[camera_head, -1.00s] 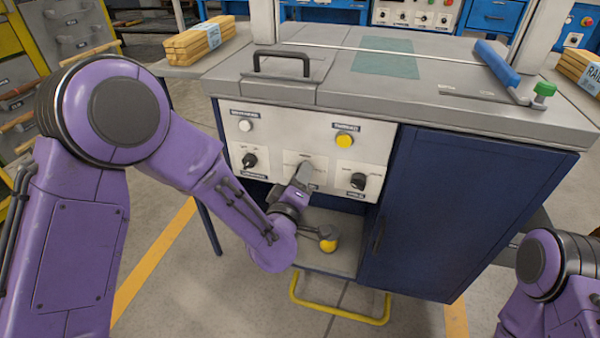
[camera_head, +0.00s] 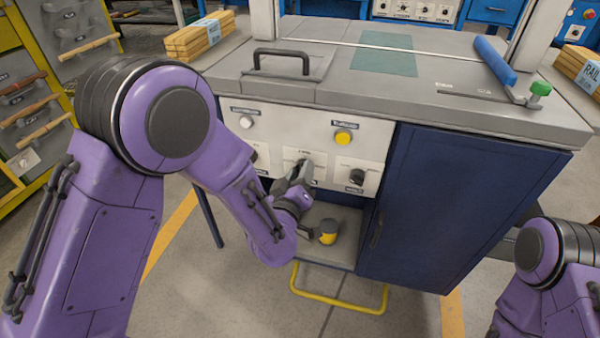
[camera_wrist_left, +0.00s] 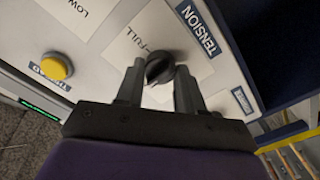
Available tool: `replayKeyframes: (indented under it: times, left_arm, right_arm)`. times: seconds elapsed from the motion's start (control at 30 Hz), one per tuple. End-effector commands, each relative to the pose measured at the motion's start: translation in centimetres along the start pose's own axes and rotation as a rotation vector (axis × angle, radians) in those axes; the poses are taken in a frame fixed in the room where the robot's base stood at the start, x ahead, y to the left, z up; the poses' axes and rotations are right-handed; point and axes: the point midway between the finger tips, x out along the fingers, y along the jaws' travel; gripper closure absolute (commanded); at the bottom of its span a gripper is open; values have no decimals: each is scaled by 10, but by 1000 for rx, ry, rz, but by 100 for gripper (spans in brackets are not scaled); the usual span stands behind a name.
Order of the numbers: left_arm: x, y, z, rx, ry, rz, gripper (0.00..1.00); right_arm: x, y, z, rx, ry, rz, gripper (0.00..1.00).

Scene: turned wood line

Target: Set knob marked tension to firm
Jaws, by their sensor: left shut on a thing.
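My left gripper (camera_head: 303,168) is at the middle of the white control panel (camera_head: 292,133). In the left wrist view its two fingers (camera_wrist_left: 159,85) stand on either side of a black knob (camera_wrist_left: 159,66) and are shut on it. A blue label reading TENSION (camera_wrist_left: 199,32) lies close beside this knob. The knob's card is partly covered by the fingers; I cannot read its setting or a "firm" mark. In the head view the gripper largely hides this middle knob. My right gripper is out of view.
A yellow button (camera_head: 342,138) and a white button (camera_head: 246,122) are above. A blue cabinet door (camera_head: 440,210) is at right.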

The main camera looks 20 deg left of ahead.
Motion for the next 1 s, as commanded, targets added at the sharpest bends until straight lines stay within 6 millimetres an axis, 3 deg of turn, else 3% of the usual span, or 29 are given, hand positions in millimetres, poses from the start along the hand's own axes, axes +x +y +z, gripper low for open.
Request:
replayKeyframes:
  times: [0.17,0.2,0.27,0.3,0.63,1.0]
  left_arm:
    - [0,0,1,-1,-2,-1,93]
    - [0,0,1,-1,-2,-1,60]
    - [0,0,1,-1,-2,-1,40]
    - [0,0,1,-1,-2,-1,37]
    - [-7,0,1,0,-4,0,37]
    - [-87,0,0,2,-5,0,37]
  right_arm:
    - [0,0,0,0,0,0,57]
    - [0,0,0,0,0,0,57]
    - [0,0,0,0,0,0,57]
    - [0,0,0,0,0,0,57]
    - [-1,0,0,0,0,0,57]
    - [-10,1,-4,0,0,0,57]
